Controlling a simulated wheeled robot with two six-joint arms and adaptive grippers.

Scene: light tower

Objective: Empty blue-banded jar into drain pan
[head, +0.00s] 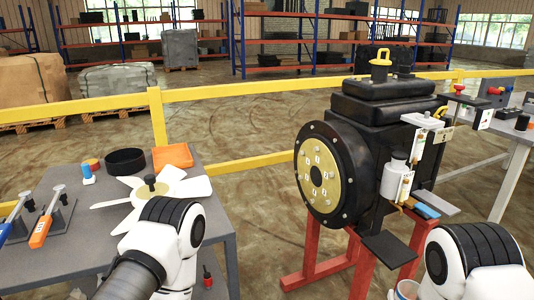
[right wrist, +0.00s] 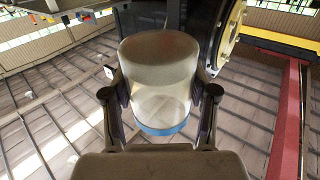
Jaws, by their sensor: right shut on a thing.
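My right gripper (right wrist: 160,95) is shut on a clear jar (right wrist: 162,72) with a blue band (right wrist: 163,130) at the lower end in the right wrist view. One finger presses on each side. The jar's wall looks cloudy, and I cannot tell what is inside. In the head view only a bit of the jar (head: 406,290) shows at the bottom edge, left of my right arm. A round black pan (head: 126,161) and a square orange tray (head: 173,155) lie on the left table; I cannot tell which is the drain pan. My left gripper's fingers are not visible.
A black machine (head: 372,130) with a round flange stands on a red frame (head: 318,260) in the middle. A white fan wheel (head: 150,190) and orange and blue tools (head: 40,230) lie on the left grey table (head: 95,240). A yellow rail (head: 270,86) runs behind.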

